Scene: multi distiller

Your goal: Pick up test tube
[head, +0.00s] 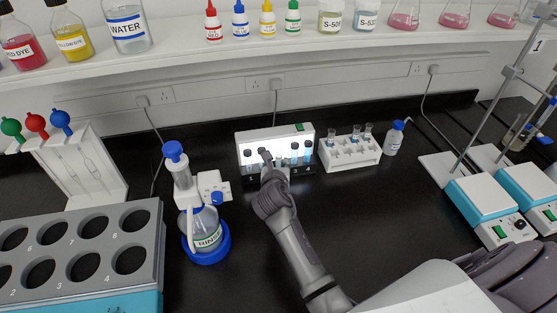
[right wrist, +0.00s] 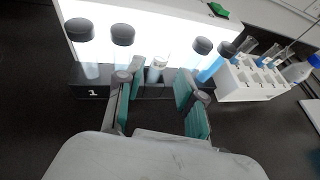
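My right gripper (head: 267,163) is at the black rack (head: 242,184) in front of a lit light box (head: 297,133). In the right wrist view the right gripper (right wrist: 158,98) is open, its two teal-padded fingers apart. A small clear tube or vessel (right wrist: 158,68) shows between the fingers; I cannot tell if it is capped. Black-capped test tubes stand upright on both sides: two at left (right wrist: 81,40) (right wrist: 122,45) and two with blue liquid at right (right wrist: 198,60) (right wrist: 217,64). No contact is visible. My left gripper is not in view.
A white rack (head: 350,152) with several tubes and a blue-capped bottle (head: 394,138) stand right of the light box. A grey holed rack (head: 60,235) fills the lower left. Hotplates (head: 485,197) stand right.

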